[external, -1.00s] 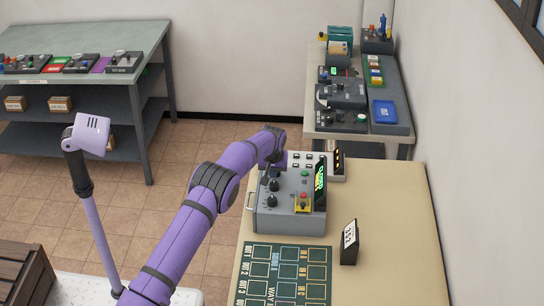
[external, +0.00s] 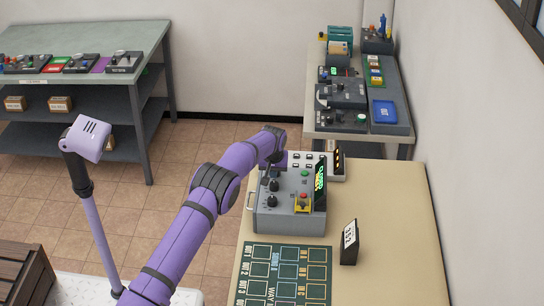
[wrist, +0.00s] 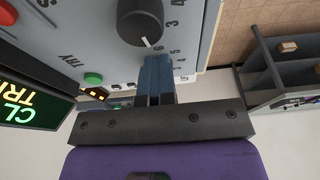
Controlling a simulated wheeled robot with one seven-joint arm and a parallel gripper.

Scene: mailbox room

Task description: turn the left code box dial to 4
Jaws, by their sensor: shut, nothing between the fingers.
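The grey code box (external: 290,215) stands on the tan table, with black dials down its left side, a red button on a yellow base and a lit green display. The wrist view shows one black dial (wrist: 140,18) close up, its white pointer mark toward the bottom of the picture. A 4 and other digits are printed around it; the exact digit at the pointer is hard to read. My gripper (wrist: 158,62) has its blue fingers shut and empty, tips just below this dial; I cannot tell whether they touch it. In the external view my arm partly hides the box's far-left corner.
A green chart board (external: 285,275) lies in front of the box, and a small dark number stand (external: 349,242) is to its right. A white panel (external: 332,168) with lit indicators sits behind it. The table's right side is clear.

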